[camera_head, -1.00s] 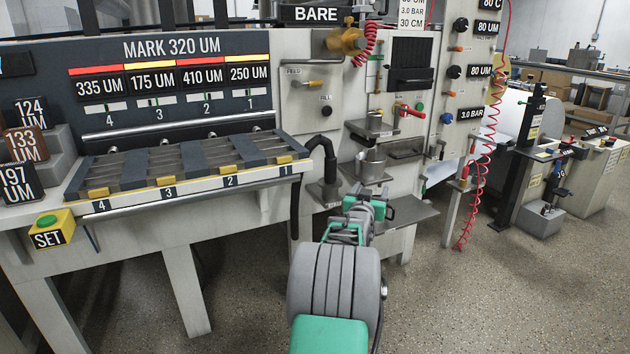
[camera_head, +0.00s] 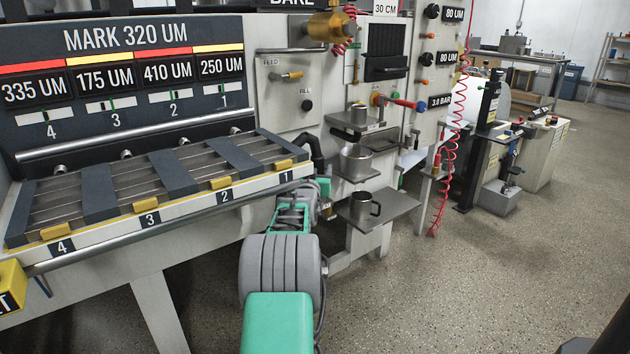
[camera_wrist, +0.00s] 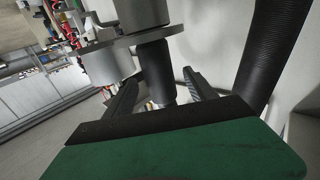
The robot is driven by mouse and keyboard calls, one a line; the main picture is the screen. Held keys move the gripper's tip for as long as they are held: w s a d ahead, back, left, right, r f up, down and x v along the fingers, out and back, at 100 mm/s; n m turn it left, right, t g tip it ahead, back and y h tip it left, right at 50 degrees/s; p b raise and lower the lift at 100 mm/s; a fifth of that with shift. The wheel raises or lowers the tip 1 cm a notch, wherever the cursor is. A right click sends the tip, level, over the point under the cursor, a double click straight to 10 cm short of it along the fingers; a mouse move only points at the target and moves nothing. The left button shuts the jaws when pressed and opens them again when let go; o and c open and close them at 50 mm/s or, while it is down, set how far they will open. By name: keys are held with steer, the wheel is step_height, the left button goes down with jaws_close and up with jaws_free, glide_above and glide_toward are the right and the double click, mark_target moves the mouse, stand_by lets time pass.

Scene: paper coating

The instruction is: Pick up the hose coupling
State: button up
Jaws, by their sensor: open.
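In the wrist view a dark cylinder with a pale metal end, which looks like the hose coupling (camera_wrist: 154,62), sits under a grey metal plate (camera_wrist: 128,40). My gripper (camera_wrist: 161,77) is open, with one finger on either side of the cylinder. I cannot tell whether either finger touches it. A black ribbed hose (camera_wrist: 270,60) runs close by on the right. In the head view the black hose bend (camera_head: 312,150) shows at the right end of the slotted rack. My arm hides the coupling and gripper there.
The slotted rack (camera_head: 140,220) with its front rail lies left of my arm. A metal pot (camera_head: 355,160) and a mug (camera_head: 361,206) stand on shelves to the right. A red coiled hose (camera_head: 448,150) hangs farther right. Open floor lies at the lower right.

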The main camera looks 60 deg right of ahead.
steer(key=shift+x, duration=1.2)
jaws_close()
steer(key=shift+r, duration=0.15)
